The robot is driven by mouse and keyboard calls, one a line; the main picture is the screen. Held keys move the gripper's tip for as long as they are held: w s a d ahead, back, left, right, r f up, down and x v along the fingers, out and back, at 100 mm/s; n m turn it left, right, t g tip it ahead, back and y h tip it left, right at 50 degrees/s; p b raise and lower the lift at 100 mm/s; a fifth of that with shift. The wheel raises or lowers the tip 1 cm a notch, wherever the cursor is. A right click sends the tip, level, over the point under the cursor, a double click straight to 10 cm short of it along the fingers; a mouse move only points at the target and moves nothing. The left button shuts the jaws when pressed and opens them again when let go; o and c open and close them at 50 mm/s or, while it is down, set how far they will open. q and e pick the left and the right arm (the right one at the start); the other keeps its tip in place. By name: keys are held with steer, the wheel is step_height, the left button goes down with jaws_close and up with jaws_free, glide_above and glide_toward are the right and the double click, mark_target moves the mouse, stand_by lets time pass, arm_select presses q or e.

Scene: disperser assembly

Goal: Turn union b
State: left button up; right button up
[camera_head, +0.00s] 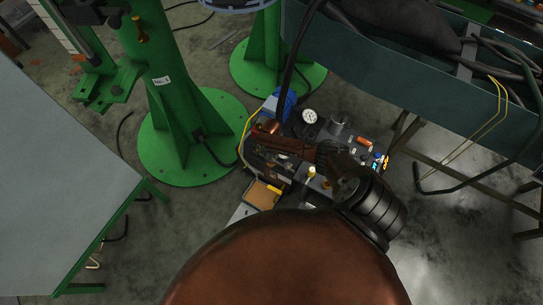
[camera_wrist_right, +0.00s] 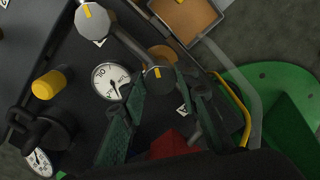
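In the right wrist view, a dark round fitting (camera_wrist_right: 158,78) with a yellow mark on its face sits at the lower end of a dark pipe. A paler faceted fitting (camera_wrist_right: 92,21), also marked yellow, is at the pipe's other end. I cannot tell which is union b. My right gripper (camera_wrist_right: 160,84) has its two dark green fingers spread, one on each side of the dark fitting. Whether they touch it is unclear. In the head view my right arm reaches over the machine (camera_head: 340,143), and the fitting is too small to make out. My left gripper is in neither view.
A pressure gauge (camera_wrist_right: 111,82) is close beside the left finger. A yellow knob (camera_wrist_right: 48,84) and another gauge (camera_wrist_right: 39,162) are further left. Green stands (camera_head: 187,140) are left of the machine, and a blue-grey trough (camera_head: 360,60) is at the upper right.

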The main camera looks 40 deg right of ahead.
mark_target(271, 157)
steer(key=o, duration=0.4)
step_height(271, 157, up, 12)
stand_by(0.7)
stand_by(0.4)
